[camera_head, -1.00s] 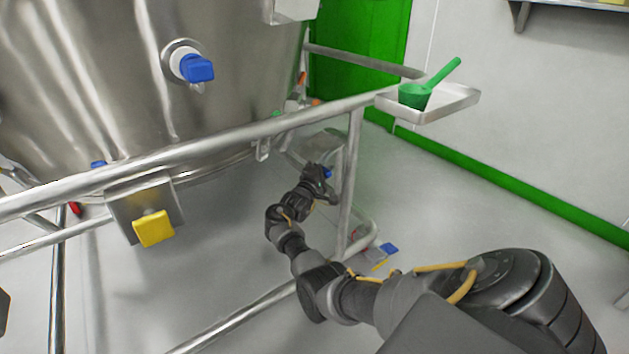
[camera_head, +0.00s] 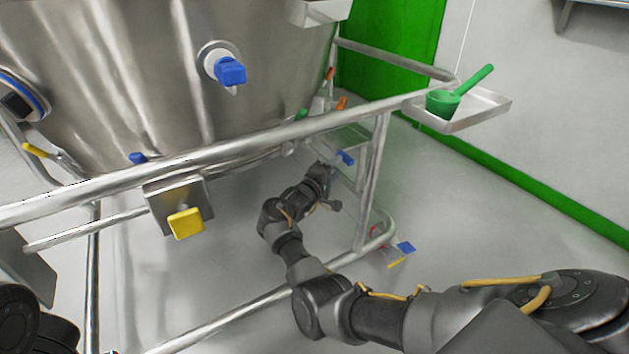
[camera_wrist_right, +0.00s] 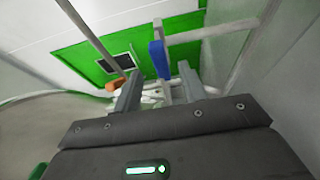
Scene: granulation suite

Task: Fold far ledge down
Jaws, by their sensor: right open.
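A grey panel (camera_head: 343,139) at the far end of the rail frame, which looks like the far ledge, has a blue tab (camera_head: 345,158). My right gripper (camera_head: 326,174) is just below and left of this tab. In the right wrist view the open right gripper (camera_wrist_right: 159,80) has a blue tab (camera_wrist_right: 156,60) ahead, between the line of its fingertips. No contact shows, and the distance is hard to tell. How far the panel is folded is unclear. My left arm (camera_head: 35,322) shows at the lower left corner; its gripper is not visible.
A nearer metal plate with a yellow tab (camera_head: 186,222) hangs below the tubular rail (camera_head: 250,137). A large steel vessel (camera_head: 130,80) stands behind. A tray (camera_head: 474,119) with a green scoop (camera_head: 443,102) sits on the rail's right end.

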